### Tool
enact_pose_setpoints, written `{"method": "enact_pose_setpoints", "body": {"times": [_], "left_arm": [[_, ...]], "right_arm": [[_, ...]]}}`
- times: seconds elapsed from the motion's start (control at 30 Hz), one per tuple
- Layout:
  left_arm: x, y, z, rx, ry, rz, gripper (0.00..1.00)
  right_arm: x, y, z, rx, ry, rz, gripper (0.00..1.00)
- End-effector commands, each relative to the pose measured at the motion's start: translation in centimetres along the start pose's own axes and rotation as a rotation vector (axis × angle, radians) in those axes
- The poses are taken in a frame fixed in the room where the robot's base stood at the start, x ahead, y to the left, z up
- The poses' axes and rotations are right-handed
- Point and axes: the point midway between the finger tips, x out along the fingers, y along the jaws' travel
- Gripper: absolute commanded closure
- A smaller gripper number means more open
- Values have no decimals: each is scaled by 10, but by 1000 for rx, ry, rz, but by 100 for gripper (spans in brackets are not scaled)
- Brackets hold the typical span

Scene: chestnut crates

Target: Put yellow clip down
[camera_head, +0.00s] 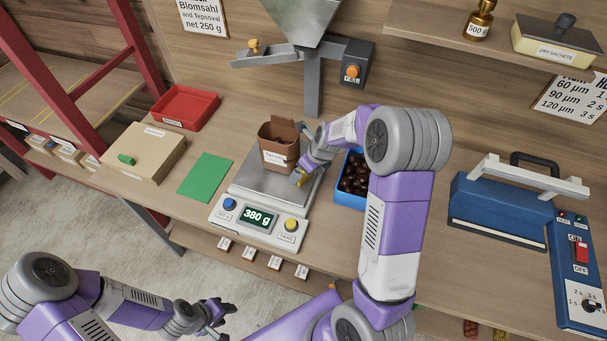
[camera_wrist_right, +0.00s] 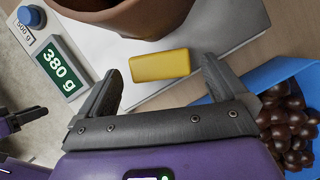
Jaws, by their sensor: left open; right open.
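The yellow clip (camera_wrist_right: 160,65) lies flat on the scale's pale weighing plate (camera_wrist_right: 235,25), beside the brown pouch (camera_wrist_right: 125,14). My right gripper (camera_wrist_right: 161,70) is open, with a finger on each side of the clip and a visible gap to each. The brown pouch (camera_head: 279,145) stands open-topped on the scale, whose display (camera_head: 257,218) reads 380 g. My left gripper (camera_head: 222,312) is open and empty, low in front of the bench.
A blue bin of chestnuts (camera_head: 348,196) stands right of the scale, close to my right arm. A green sheet (camera_head: 205,177), a cardboard box (camera_head: 145,151) and a red tray (camera_head: 185,107) lie to the left. A blue sealer (camera_head: 500,210) stands at the right.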

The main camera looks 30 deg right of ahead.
Motion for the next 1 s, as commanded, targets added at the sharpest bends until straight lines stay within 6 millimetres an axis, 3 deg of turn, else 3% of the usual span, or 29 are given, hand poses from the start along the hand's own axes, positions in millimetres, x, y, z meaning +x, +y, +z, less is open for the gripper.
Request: {"method": "enact_pose_setpoints", "body": {"times": [0.03, 0.2, 0.47, 0.8, 0.87, 1.0], "left_arm": [[4, -2, 0, 0, 0, 0, 57], [8, -3, 0, 0, 0, 0, 57], [7, -3, 0, 0, 0, 0, 57], [7, -3, 0, 0, 0, 0, 57], [7, -3, 0, 0, 0, 0, 57], [7, -3, 0, 0, 0, 0, 57]], "right_arm": [[12, 0, -3, 1, 3, 1, 0], [30, 0, -2, 0, 1, -1, 0], [32, 0, -1, 0, 0, -1, 0], [32, 0, -2, -1, 0, -1, 49], [32, 0, -1, -1, 0, -1, 56], [32, 0, -1, -1, 0, -1, 56]]}}
